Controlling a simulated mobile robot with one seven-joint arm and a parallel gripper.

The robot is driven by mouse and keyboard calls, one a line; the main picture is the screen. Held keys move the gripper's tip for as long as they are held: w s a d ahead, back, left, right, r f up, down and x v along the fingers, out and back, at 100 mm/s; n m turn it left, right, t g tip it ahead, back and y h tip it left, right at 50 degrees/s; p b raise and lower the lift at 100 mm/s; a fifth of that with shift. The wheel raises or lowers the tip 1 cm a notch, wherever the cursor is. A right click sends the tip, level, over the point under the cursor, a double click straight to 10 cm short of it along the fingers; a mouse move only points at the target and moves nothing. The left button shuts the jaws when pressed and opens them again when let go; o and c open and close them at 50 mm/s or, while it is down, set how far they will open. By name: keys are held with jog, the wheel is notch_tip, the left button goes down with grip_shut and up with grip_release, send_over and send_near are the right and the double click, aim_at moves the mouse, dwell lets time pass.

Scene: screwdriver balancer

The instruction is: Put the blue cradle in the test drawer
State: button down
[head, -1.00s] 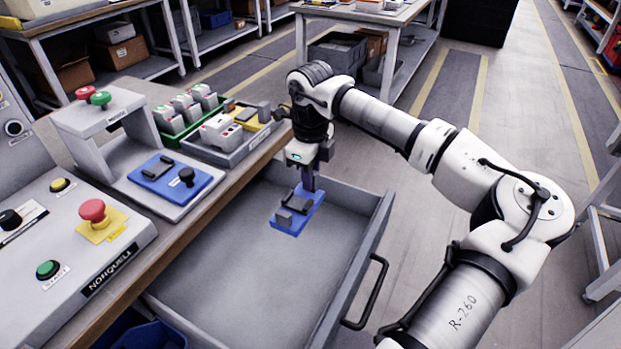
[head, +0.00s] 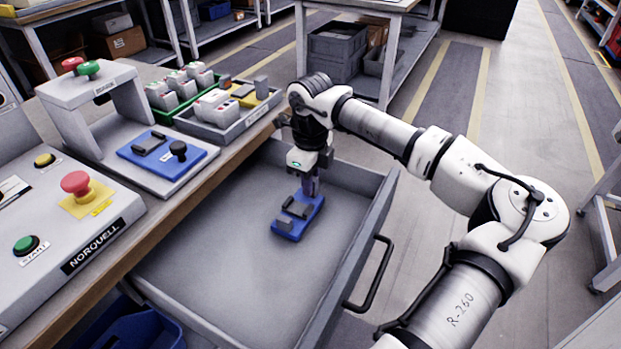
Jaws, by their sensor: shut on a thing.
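A blue cradle (head: 298,217) with dark grey blocks on top is inside the open grey test drawer (head: 215,270), towards its far end. My gripper (head: 309,188) points down from above and is shut on the cradle's far end. The cradle looks level and is at or very close to the drawer floor; I cannot tell whether it touches. The gripper partly hides the cradle's far end.
Another blue plate (head: 165,162) with a black knob sits on the bench fixture at left. A grey tray (head: 225,125) and a green tray (head: 178,104) hold parts behind it. The drawer's black handle (head: 370,275) is at right. The drawer floor's near part is clear.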

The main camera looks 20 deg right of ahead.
jog(key=c, duration=1.3)
grip_release()
jog(key=shift+r, duration=0.15)
notch_tip(320, 180, up, 14)
jog(key=shift+f+p, duration=0.2)
jog(key=shift+p, duration=0.25)
